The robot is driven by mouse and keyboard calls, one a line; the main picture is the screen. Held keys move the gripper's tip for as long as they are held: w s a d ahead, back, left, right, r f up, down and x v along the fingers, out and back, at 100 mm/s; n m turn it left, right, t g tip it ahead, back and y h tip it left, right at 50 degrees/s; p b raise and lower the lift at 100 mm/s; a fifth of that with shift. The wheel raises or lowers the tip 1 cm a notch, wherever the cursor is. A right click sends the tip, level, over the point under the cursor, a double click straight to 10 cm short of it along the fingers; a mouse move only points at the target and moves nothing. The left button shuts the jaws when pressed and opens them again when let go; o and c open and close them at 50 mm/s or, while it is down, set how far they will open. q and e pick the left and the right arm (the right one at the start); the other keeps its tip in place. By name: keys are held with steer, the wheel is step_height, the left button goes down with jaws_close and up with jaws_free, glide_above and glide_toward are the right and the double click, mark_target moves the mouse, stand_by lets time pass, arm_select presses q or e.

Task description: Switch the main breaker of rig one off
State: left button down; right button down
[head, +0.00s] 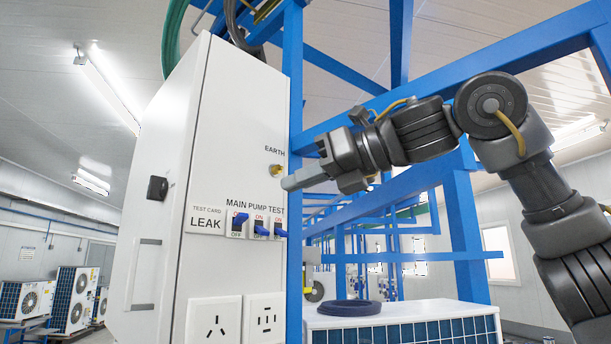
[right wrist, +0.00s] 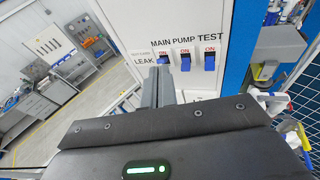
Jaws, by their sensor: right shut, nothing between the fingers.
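The main breaker (head: 239,219) is the leftmost of three blue-levered switches on the white panel of the cabinet (head: 235,130). Its lever sits up near the ON mark, higher than the pump lever (head: 262,230) and the test lever (head: 281,232). My right gripper (head: 287,183) is shut and empty, in front of the panel, above and right of the switches in the head view. In the right wrist view its closed fingers (right wrist: 158,85) point at the main breaker (right wrist: 163,56) and hide its lower part. Contact cannot be told. My left gripper is out of view.
A yellow earth knob (head: 276,170) sits near my gripper. Two sockets (head: 214,320) lie below the switches. A blue frame post (head: 295,120) runs along the cabinet's right edge. A white unit with a dark coil (head: 343,308) stands at lower right.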

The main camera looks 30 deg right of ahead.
steer(key=x, duration=0.8)
steer(key=shift+a, duration=0.25)
steer(key=shift+f, duration=0.3)
steer(key=shift+s+d+f+b, duration=0.1)
steer(key=shift+f+b, duration=0.75)
steer(key=shift+f, duration=0.05)
steer(key=shift+w, duration=0.2)
glide_toward(247, 214)
steer(key=shift+s+a+f+b, duration=0.2)
steer(key=shift+s+a, duration=0.1)
steer(key=shift+a, duration=0.3)
steer(key=shift+s+a+f+b, duration=0.15)
steer(key=shift+s+a, duration=0.15)
steer(key=shift+a, duration=0.3)
